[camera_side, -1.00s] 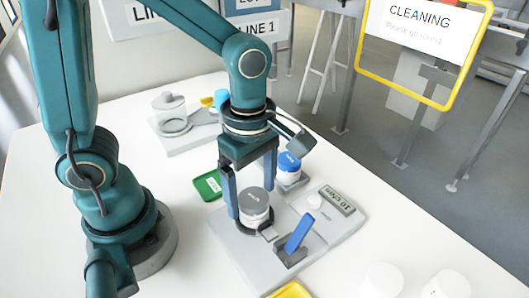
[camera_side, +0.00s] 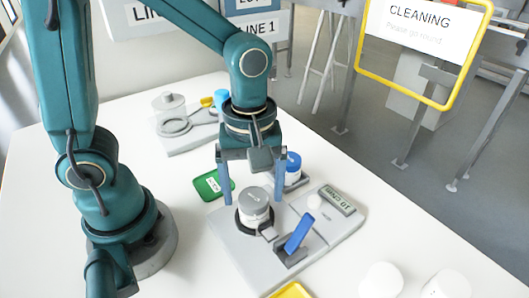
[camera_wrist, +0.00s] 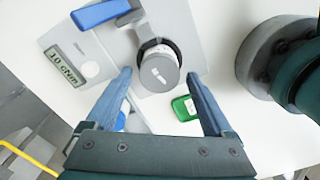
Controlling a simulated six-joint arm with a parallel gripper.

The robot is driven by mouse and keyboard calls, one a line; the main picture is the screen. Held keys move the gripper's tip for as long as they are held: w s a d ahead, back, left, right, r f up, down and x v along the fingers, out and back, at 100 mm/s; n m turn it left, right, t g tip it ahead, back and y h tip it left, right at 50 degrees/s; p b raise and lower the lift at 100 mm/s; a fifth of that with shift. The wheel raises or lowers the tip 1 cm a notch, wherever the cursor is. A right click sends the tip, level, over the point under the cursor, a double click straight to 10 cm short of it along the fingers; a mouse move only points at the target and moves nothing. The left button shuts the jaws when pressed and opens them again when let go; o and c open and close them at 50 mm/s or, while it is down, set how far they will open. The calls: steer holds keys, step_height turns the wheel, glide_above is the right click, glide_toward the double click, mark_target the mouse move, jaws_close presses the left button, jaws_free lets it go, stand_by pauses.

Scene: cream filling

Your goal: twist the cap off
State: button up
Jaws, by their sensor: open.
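A white jar (camera_side: 255,215) with a grey cap (camera_side: 254,196) stands upright in a dark ring holder on a grey base plate (camera_side: 228,245). The cap is on the jar. My gripper (camera_side: 252,200) is open, its two blue fingers spread wide to either side and a little above the cap, touching nothing that I can see. In the wrist view the grey cap (camera_wrist: 159,72) shows ahead of the open fingers (camera_wrist: 160,80), roughly centred between them. A blue lever (camera_side: 299,233) sits on the plate beside the jar.
A display reading 10 cNm (camera_side: 337,201) is on the plate's right. A blue-capped jar (camera_side: 293,168) stands behind, and a green tray (camera_side: 212,185) lies at the back left. White round items (camera_side: 382,280) and a yellow tray (camera_side: 291,291) are at the front.

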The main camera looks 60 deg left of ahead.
steer(key=m, duration=0.3)
steer(key=shift+m, duration=1.1)
steer(key=m, duration=0.3)
steer(key=shift+d+m, duration=0.1)
steer(key=shift+m, duration=0.3)
jaws_close()
steer(key=shift+r, duration=0.2)
steer(key=shift+f, duration=0.25)
